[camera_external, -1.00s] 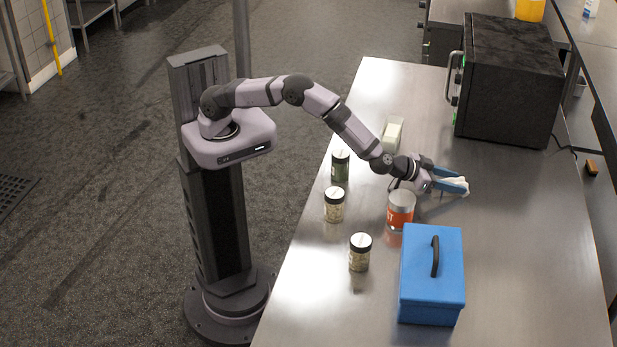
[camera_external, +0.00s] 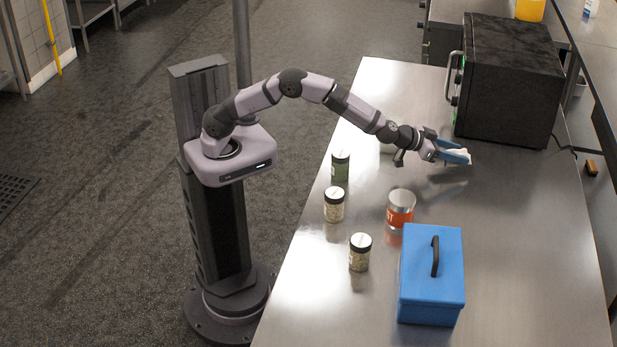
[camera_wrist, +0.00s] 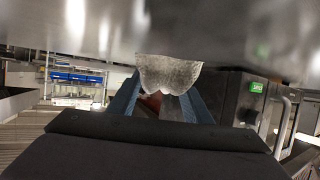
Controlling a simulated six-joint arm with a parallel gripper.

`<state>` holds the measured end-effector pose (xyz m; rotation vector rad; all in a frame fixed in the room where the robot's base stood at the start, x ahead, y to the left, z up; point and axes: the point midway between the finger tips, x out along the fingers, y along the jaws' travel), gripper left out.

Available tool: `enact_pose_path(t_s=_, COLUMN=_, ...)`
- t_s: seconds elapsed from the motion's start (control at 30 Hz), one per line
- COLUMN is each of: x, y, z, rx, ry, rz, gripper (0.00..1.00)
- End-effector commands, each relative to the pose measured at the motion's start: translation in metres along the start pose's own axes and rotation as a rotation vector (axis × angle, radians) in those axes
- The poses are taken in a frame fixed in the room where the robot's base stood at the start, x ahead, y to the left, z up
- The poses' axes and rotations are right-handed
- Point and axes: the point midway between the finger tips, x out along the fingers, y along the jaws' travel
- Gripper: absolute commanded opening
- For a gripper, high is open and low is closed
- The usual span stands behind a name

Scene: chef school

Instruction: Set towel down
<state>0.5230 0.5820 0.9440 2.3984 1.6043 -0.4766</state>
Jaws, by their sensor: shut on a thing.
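The towel (camera_external: 457,157) is a small white bunched cloth in the external view. My gripper (camera_external: 455,152), with blue fingers, is shut on it near the right middle of the steel table, in front of the black oven. In the wrist view the towel (camera_wrist: 168,73) is a pale, lumpy piece between the tips of the blue fingers (camera_wrist: 160,98). Its far side is hidden. The cloth is low, close to the metal tabletop (camera_wrist: 210,30); I cannot tell whether it touches.
A black oven (camera_external: 508,85) stands behind the gripper. A can with an orange label (camera_external: 400,212), a blue box (camera_external: 432,280) and several jars (camera_external: 334,205) stand nearer the front. A whitish block, mostly hidden, lies behind my arm. The right side of the table (camera_external: 525,220) is clear.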

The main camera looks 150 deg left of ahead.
Motion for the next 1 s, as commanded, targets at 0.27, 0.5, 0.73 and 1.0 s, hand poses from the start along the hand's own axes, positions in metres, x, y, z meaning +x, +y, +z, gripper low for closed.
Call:
enact_pose_path(t_s=0.27, x=0.02, y=-0.051, z=-0.007, rx=-0.003, ry=0.002, rz=-0.002, gripper=0.19)
enact_pose_path(t_s=0.5, x=0.027, y=-0.069, z=-0.011, rx=-0.001, ry=0.001, rz=0.0, gripper=0.19)
enact_pose_path(t_s=0.73, x=0.028, y=-0.072, z=-0.012, rx=0.0, ry=0.001, rz=0.001, gripper=0.19)
enact_pose_path(t_s=1.0, x=0.022, y=-0.047, z=-0.014, rx=0.012, ry=0.001, rz=0.031, gripper=0.19)
